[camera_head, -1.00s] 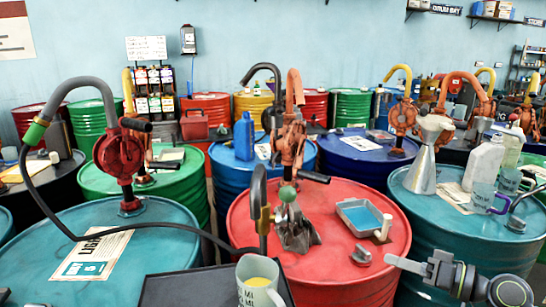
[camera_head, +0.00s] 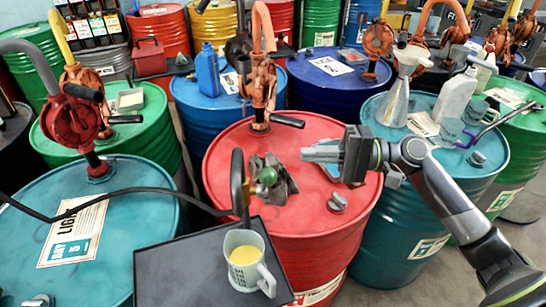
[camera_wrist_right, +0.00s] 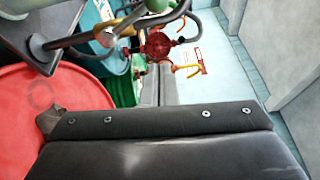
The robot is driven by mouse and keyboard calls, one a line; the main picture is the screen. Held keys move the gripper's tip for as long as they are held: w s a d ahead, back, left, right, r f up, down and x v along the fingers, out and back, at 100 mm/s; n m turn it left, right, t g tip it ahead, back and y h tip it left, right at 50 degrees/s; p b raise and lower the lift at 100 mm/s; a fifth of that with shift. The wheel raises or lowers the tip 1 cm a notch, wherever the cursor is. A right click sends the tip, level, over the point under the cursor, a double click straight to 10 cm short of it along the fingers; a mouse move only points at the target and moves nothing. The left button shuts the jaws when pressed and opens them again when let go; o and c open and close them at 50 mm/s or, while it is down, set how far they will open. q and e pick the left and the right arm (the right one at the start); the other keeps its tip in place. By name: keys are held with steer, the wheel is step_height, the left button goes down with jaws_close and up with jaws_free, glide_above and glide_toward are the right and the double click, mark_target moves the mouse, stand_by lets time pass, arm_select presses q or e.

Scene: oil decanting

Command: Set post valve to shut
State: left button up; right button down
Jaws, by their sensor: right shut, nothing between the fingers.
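The post valve (camera_head: 245,192) is on a dark upright post with a bent top, at the near edge of the red drum. A green ball knob (camera_head: 267,176) shows just right of the post, in front of a crumpled grey rag. The knob also shows at the top of the right wrist view (camera_wrist_right: 160,5), by a brass-coloured part. My right gripper (camera_head: 308,152) is shut and empty over the red drum, pointing left. It is right of the knob and apart from it. My left gripper is not in view.
A mug of yellow liquid (camera_head: 246,264) stands on the black stand (camera_head: 175,270) in front of the post. A black hose (camera_head: 130,191) crosses from the left. A dark red hand pump (camera_head: 70,122) is at left, and an orange pump (camera_head: 262,85) stands behind the rag.

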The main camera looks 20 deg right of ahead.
mark_target(264, 182)
arm_select(q)
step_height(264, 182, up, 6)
steer(key=p, duration=0.5)
steer(key=shift+p, duration=0.35)
arm_select(e)
steer(key=s+a, duration=0.1)
steer(key=a, duration=0.7)
steer(key=shift+a+r, duration=0.2)
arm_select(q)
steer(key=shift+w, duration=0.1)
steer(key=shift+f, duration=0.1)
